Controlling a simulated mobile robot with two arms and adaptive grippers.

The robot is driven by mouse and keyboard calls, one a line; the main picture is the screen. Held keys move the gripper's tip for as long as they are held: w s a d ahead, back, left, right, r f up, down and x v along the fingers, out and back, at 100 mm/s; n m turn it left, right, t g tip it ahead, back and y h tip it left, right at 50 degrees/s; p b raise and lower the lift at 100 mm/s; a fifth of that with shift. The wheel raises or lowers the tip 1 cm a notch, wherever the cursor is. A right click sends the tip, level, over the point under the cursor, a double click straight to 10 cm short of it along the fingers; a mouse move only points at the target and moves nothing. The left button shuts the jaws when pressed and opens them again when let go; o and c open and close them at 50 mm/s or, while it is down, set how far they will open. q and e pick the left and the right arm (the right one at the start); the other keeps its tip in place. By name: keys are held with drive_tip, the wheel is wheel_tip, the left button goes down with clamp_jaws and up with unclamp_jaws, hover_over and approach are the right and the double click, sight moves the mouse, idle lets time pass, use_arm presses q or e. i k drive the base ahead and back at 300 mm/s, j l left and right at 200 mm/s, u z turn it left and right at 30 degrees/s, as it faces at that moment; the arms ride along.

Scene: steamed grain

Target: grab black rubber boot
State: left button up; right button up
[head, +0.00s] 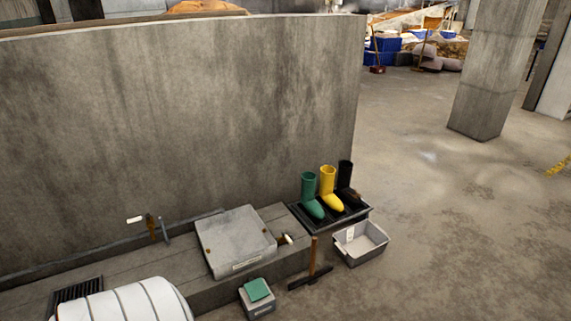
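A black rubber boot (345,178) stands upright on a dark tray (356,215) at the end of the low concrete ledge, right of centre in the head view. It is the rightmost boot in a row. A yellow boot (328,183) stands just left of it, and a green boot (309,192) stands left of the yellow one. The lower part of the black boot is partly hard to make out against the dark tray. Neither of my grippers shows in the head view.
A grey bin (361,245) sits on the floor before the tray. A brush-like tool (311,270) and small box (258,303) lie nearby. A grey lidded box (238,240) is on the ledge (205,296). A concrete wall (200,120) rises behind. Open floor lies right, with a pillar (489,70).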

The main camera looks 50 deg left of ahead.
sight(350, 196)
drive_tip(key=u, duration=1.3)
